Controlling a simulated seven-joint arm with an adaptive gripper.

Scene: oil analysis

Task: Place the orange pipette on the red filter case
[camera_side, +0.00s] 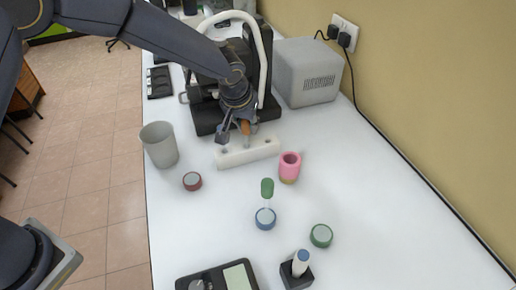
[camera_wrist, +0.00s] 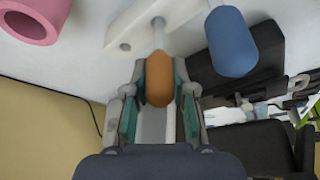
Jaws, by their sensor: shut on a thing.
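The orange pipette (camera_wrist: 159,80) sits between the two finger pads of my gripper (camera_wrist: 157,95), which is shut on its bulb. In the side view, the orange bulb (camera_side: 245,127) shows between the fingers (camera_side: 240,132), just above the white rack (camera_side: 232,157). The pipette's pale stem points toward a hole in the rack (camera_wrist: 125,28); I cannot tell whether its tip is still inside. The red filter case (camera_side: 192,181) is a small round piece lying on the table, in front and to the left of the rack. It is not in the wrist view.
A grey cup (camera_side: 159,145) stands behind the red case, and a pink cup (camera_side: 289,167) right of the rack. A green pipette (camera_side: 267,188) stands on a blue case (camera_side: 265,219). A blue-topped bulb (camera_wrist: 232,42) is close beside my gripper.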

